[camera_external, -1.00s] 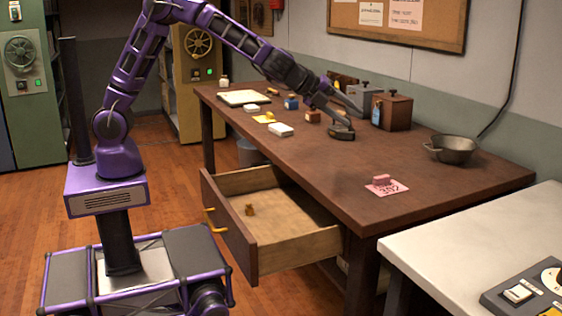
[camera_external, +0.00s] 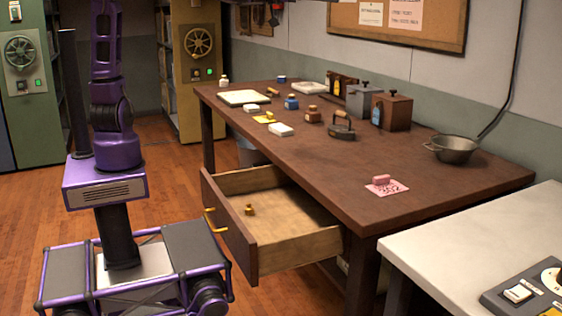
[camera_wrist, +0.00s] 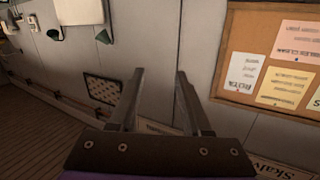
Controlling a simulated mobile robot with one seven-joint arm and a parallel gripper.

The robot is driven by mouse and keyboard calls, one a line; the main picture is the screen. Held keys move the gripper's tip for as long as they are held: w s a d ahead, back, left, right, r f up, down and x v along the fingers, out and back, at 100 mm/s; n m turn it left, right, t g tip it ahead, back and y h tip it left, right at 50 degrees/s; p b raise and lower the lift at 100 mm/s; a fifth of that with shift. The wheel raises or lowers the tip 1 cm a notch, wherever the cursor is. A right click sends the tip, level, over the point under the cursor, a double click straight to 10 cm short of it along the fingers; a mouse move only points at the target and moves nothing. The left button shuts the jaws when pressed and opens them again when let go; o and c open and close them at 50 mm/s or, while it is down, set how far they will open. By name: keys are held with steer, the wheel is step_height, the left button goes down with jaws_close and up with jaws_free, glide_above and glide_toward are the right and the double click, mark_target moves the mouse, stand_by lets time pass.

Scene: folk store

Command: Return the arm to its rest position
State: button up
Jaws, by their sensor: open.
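My gripper (camera_wrist: 159,102) shows in the wrist view with its two fingers apart and nothing between them. It faces the wall, with the cork board to its right. In the external view my arm rises nearly straight up above its base, and the gripper is not visible there. The brown desk (camera_external: 460,190) is clear of my arm.
The desk's drawer (camera_external: 235,240) is pulled open, with a small brown thing (camera_external: 249,210) inside. Several stamps, bottles and boxes stand on the desk, with a metal bowl (camera_external: 453,149) at right. A cork board (camera_wrist: 272,58) hangs on the wall.

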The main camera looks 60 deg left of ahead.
steer(key=s+a+f+n+g+y+p, duration=0.1)
steer(key=s+a+f+n+g+y, duration=0.1)
steer(key=s+a+f+n+y, duration=0.5)
steer(key=s+a+f+g+y, duration=0.2)
steer(key=s+a+f+y, duration=0.25)
steer(key=s+a, duration=0.65)
steer(key=s+a+f+g+h, duration=0.2)
steer(key=s+f, duration=0.3)
steer(key=s, duration=0.2)
steer(key=s+a+f+m+g+h, duration=0.1)
steer(key=s+a+f+g+h, duration=0.1)
steer(key=s+f, duration=0.4)
steer(key=shift+s+a+f+g+p, duration=0.2)
steer(key=shift+s+g+p, duration=0.1)
steer(key=shift+s+g, duration=0.5)
steer(key=shift+w, duration=0.1)
